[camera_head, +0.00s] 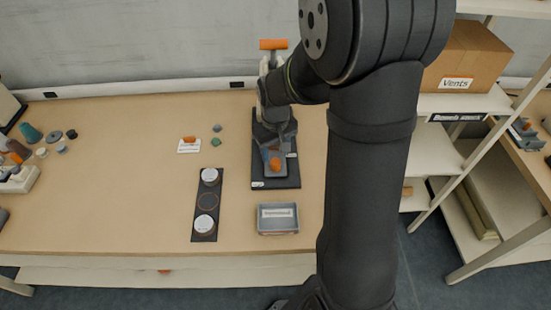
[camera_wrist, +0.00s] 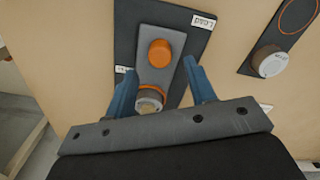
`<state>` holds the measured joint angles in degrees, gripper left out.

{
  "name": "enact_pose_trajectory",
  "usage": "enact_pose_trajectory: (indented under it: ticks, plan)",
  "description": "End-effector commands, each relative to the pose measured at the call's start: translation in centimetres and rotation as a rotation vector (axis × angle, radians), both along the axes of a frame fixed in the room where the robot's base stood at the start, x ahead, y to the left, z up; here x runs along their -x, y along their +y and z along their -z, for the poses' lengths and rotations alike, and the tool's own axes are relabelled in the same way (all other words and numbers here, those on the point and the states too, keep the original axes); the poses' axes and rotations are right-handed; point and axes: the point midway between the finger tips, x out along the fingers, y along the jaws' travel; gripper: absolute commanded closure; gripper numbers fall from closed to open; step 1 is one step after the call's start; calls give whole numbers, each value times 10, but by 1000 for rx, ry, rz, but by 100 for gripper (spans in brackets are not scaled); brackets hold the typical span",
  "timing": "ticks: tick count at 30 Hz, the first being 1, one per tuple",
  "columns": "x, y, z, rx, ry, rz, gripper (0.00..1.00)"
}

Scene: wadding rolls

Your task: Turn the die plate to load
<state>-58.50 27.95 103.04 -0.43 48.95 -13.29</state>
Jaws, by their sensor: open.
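The die plate (camera_wrist: 156,77) is a grey plate on a black base (camera_wrist: 199,44). An orange knob (camera_wrist: 160,52) stands on it, also visible in the head view (camera_head: 275,165). At its lower end in the wrist view is an orange-ringed round part (camera_wrist: 149,98), partly hidden by my gripper. A "LOAD" label (camera_wrist: 204,20) is on the base's upper right; another label (camera_wrist: 122,69) is at its left edge. My gripper (camera_wrist: 159,72) is open, its two blue fingers on either side of the plate's lower part, with nothing held. Whether they touch it I cannot tell.
A press handle (camera_head: 273,44) with an orange grip rises behind my wrist. A black strip (camera_head: 198,222) with two white-topped pucks lies left of the base. A grey labelled tray (camera_head: 278,231) is in front. Small items (camera_head: 189,146) sit left; shelving (camera_head: 460,105) stands right.

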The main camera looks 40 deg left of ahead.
Motion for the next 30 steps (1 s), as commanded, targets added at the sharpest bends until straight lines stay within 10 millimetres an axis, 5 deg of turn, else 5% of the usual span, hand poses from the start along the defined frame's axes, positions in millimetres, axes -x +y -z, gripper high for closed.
enact_pose_trajectory:
  ticks: [9,20,27,30]
  plan:
    - [0,0,40,1,0,1,50]
    - [0,0,43,-1,0,1,50]
    - [0,0,43,-1,0,1,97]
    - [0,0,43,-1,0,0,100]
